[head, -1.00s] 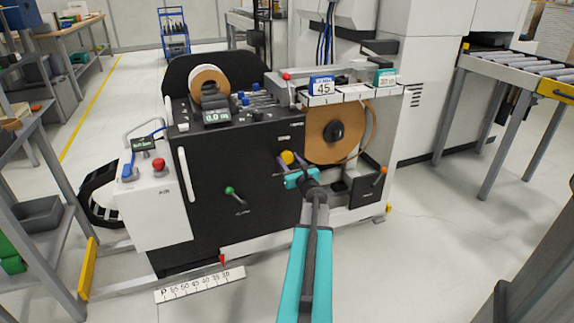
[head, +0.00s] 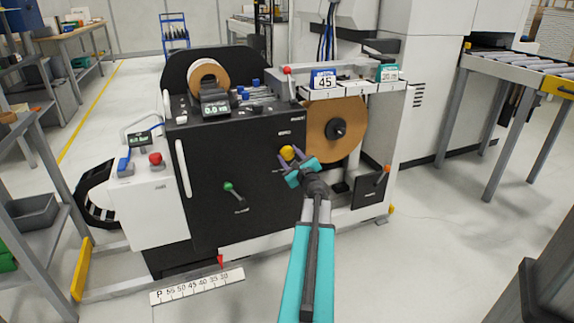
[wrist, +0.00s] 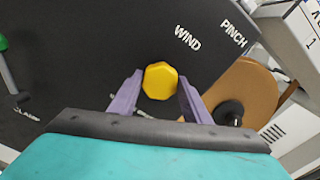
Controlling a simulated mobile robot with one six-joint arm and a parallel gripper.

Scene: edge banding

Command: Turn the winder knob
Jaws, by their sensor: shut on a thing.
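The yellow winder knob (head: 287,152) is on the black front panel of the machine, left of the brown roll. In the wrist view the knob (wrist: 160,80) is many-sided and sits below the white word WIND. My gripper (head: 289,156) is at the panel, its two purple fingers on either side of the knob and shut on it. The fingers also show in the wrist view (wrist: 159,86), with the knob between their tips. The gripper looks rolled, its teal body tilted in the head view. The knob's shaft is hidden.
The brown roll (head: 333,130) on its black hub is just right of my gripper. A green-knobbed lever (head: 228,187) is lower left, an orange-knobbed lever (head: 386,169) lower right, and a red-knobbed lever (head: 287,70) above.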

